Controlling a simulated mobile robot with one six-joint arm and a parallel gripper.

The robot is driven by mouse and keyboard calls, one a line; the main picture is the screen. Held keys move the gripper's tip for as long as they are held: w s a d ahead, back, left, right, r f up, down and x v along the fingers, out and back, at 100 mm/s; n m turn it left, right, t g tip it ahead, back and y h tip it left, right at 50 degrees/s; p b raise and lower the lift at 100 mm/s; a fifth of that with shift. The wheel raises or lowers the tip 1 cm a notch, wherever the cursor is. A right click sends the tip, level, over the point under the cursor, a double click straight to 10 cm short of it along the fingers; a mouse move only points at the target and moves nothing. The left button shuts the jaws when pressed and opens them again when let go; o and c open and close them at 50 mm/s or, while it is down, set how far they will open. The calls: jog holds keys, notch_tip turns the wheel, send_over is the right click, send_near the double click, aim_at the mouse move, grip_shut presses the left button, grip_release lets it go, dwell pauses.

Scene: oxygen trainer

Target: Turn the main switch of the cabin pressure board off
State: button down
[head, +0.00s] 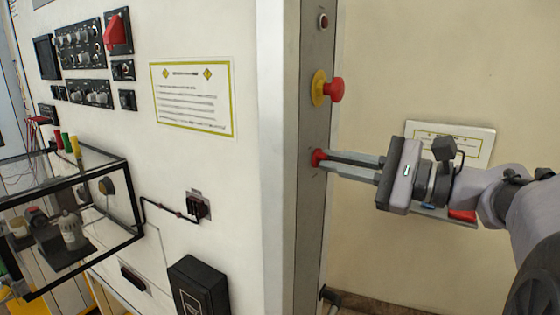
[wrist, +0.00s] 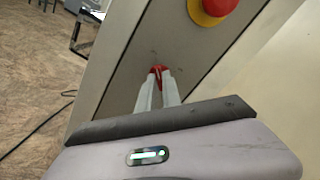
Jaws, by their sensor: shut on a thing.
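The main switch (head: 317,157) is a small red knob on the narrow grey side panel (head: 308,215) of the cabinet. In the head view my gripper (head: 325,163) reaches it from the right, with its fingertips at the knob. In the wrist view the red knob (wrist: 157,70) shows between and behind the fingertips (wrist: 159,78), which are shut on it. The fingers hide part of the knob, and its turned position cannot be told.
A red emergency button (head: 334,90) on a yellow base sits just above the switch. A small red indicator (head: 323,21) is higher up. At left are a panel of black instruments (head: 88,45) and a glass case (head: 130,205). A black cable (wrist: 40,130) lies on the floor.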

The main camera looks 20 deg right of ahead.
jog(key=c, duration=1.5)
grip_release()
jog(key=p+v, duration=0.1)
jog(key=v, duration=1.6)
jog(key=shift+s+d+p, duration=0.15)
jog(key=shift+d+p, duration=0.05)
jog(key=shift+p, duration=0.2)
